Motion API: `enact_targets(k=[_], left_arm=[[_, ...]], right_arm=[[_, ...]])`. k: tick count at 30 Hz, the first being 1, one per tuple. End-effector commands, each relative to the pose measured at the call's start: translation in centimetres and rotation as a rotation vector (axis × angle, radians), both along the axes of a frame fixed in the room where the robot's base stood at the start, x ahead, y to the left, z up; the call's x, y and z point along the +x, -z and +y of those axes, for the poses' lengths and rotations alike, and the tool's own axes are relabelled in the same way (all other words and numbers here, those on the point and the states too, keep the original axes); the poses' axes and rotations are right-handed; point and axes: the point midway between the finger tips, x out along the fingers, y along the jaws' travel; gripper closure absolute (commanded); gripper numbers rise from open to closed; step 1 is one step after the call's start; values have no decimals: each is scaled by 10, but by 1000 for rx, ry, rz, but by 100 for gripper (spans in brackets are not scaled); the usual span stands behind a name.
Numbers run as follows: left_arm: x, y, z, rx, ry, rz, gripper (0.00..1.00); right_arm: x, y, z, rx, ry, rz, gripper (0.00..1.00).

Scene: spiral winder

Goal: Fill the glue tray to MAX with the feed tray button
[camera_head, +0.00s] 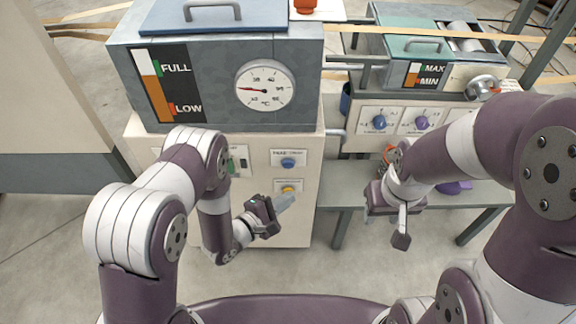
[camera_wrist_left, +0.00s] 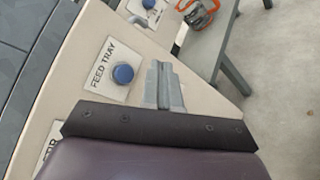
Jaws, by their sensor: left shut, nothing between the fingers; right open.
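The blue FEED TRAY button (camera_wrist_left: 123,74) is on a cream panel in the left wrist view. In the head view a blue button (camera_head: 288,162) sits above a yellow one on the cabinet front. My left gripper (camera_head: 287,200) is shut and empty, just in front of the cabinet near the yellow button (camera_head: 288,189). In the left wrist view its closed fingers (camera_wrist_left: 163,82) are right of the blue button. My right gripper (camera_head: 385,225) is open, by the bench.
The large tank (camera_head: 222,55) has a FULL/LOW gauge (camera_head: 152,72), with orange reaching below FULL, and a temperature dial (camera_head: 264,88). Blue and purple knobs (camera_head: 421,123) are on the right unit. A grey bench (camera_head: 350,194) stands below it. An orange and grey object (camera_wrist_left: 200,12) is beyond the panel.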

Motion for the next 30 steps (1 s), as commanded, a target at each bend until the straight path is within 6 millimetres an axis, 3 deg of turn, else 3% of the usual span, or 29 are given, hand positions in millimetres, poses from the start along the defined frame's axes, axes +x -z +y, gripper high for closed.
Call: enact_targets(k=[6,13,30], left_arm=[[34,2,0,1,-1,-4,100],[58,1,1,1,-1,-1,100],[66,0,1,2,-1,0,100]], right_arm=[[0,12,0,0,0,0,57],[0,16,0,0,0,0,57],[0,17,0,0,0,0,57]])
